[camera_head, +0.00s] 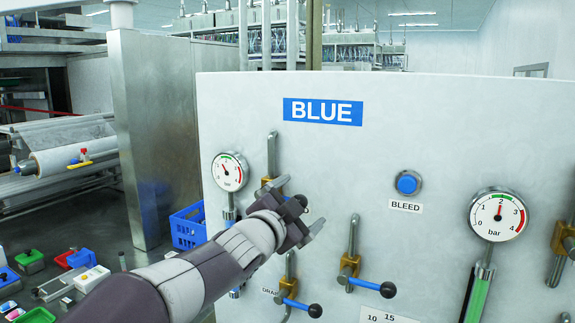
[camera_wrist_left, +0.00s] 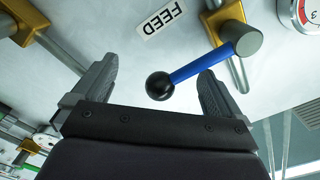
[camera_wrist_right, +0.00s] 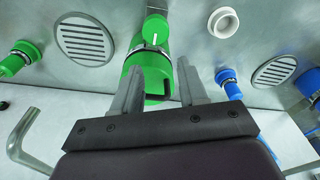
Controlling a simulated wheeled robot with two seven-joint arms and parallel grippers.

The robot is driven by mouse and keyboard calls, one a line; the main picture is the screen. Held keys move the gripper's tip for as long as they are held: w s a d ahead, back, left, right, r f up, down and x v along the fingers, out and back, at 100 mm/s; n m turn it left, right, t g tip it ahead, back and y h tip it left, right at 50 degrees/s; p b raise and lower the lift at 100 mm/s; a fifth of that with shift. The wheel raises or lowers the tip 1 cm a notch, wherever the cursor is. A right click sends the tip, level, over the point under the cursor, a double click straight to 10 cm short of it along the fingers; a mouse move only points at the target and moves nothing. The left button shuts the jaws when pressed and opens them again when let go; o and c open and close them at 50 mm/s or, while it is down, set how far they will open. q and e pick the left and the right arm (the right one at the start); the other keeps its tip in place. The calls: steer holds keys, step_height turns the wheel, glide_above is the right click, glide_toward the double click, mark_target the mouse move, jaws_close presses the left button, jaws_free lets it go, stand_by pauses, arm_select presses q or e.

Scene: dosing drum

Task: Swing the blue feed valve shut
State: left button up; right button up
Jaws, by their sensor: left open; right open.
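The blue feed valve shows in the left wrist view as a blue lever (camera_wrist_left: 198,64) with a black ball knob (camera_wrist_left: 159,86), running from a round metal hub (camera_wrist_left: 241,39). A FEED label (camera_wrist_left: 158,16) is beside it. My left gripper (camera_wrist_left: 157,78) is open, and the knob appears between its two fingers; I cannot tell whether either touches it. In the head view my left gripper (camera_head: 302,212) is in front of the panel (camera_head: 355,130) and covers most of the feed valve. My right gripper (camera_wrist_right: 158,82) is open, away from the panel, near a green cylinder (camera_wrist_right: 150,70).
A smaller gauge (camera_head: 230,171) is above left. A blue crate (camera_head: 188,228) and a metal column (camera_head: 160,130) stand left.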

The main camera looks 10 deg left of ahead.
arm_select(q)
steer(key=v, duration=0.9)
